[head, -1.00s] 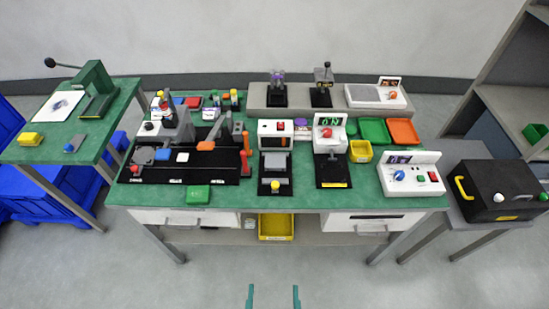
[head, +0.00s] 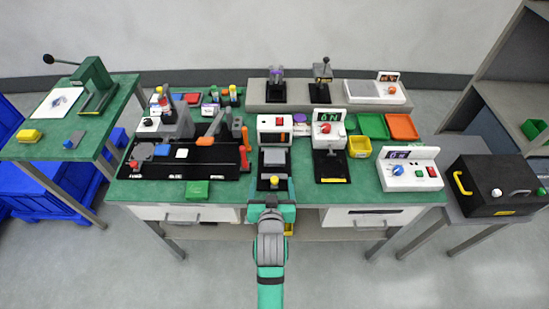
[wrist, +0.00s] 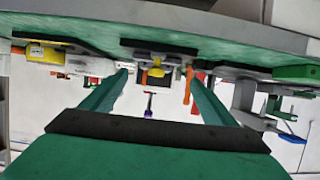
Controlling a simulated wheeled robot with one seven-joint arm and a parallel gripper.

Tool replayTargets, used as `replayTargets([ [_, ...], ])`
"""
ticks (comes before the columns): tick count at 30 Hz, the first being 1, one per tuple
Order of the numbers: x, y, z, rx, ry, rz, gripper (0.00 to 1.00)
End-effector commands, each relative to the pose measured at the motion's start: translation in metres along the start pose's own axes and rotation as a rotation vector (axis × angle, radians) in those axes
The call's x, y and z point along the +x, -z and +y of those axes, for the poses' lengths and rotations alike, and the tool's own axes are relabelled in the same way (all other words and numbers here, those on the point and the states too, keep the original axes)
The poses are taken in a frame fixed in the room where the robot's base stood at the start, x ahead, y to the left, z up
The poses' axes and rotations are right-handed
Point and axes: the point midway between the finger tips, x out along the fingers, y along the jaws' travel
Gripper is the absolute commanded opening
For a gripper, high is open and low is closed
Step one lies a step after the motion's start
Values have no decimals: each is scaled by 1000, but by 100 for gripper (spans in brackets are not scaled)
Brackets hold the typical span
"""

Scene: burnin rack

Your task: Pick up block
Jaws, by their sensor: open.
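Several small blocks could match the task, and the frames do not mark which is meant. A green block (head: 196,190) lies at the bench's front edge. My gripper (head: 272,197) is at the front edge, by a grey-plated station (head: 274,157) with a yellow knob (head: 274,181), right of these blocks. In the wrist view my gripper (wrist: 158,74) is open, with nothing gripped between its fingers.
An orange upright handle (head: 245,150) stands between the black board and my gripper. Drawers (head: 202,214) sit under the bench. The floor in front is clear.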

Motion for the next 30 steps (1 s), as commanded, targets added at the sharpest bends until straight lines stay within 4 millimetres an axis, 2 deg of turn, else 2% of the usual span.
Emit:
replayTargets([
  [1, 5, 9, 0, -2, -1, 1, 80],
  [6, 16, 19, 1, -4, -2, -8, 80],
  [15, 57, 19, 2, -4, -2, -10, 80],
  [23, 74, 20, 3, -4, -2, -9, 80],
  [30, 107, 22, 8, -4, -2, -9, 80],
])
